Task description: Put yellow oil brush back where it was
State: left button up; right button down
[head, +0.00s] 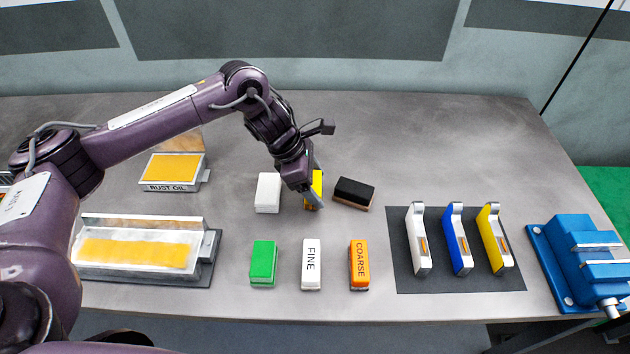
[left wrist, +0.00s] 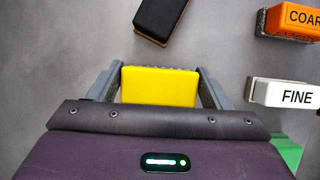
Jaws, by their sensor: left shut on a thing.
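The yellow oil brush (head: 314,190) is at the middle of the table in the head view, between a white block and a black brush, partly hidden by my left gripper (head: 312,192). My left gripper points down and is shut on it. In the left wrist view the yellow brush (left wrist: 160,86) sits between both fingers. I cannot tell whether the brush touches the table. My right gripper is not in view.
A white block (head: 268,193) is close on the left and a black brush (head: 354,193) close on the right. Green (head: 263,264), FINE (head: 311,264) and COARSE (head: 359,265) blocks stand in front. A rust oil tray (head: 172,168) is at left. The table behind is clear.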

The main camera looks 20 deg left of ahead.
pick_arm(q)
jog(key=shift+f, duration=0.45)
jog(key=shift+f, duration=0.1)
jog(key=o, duration=0.9)
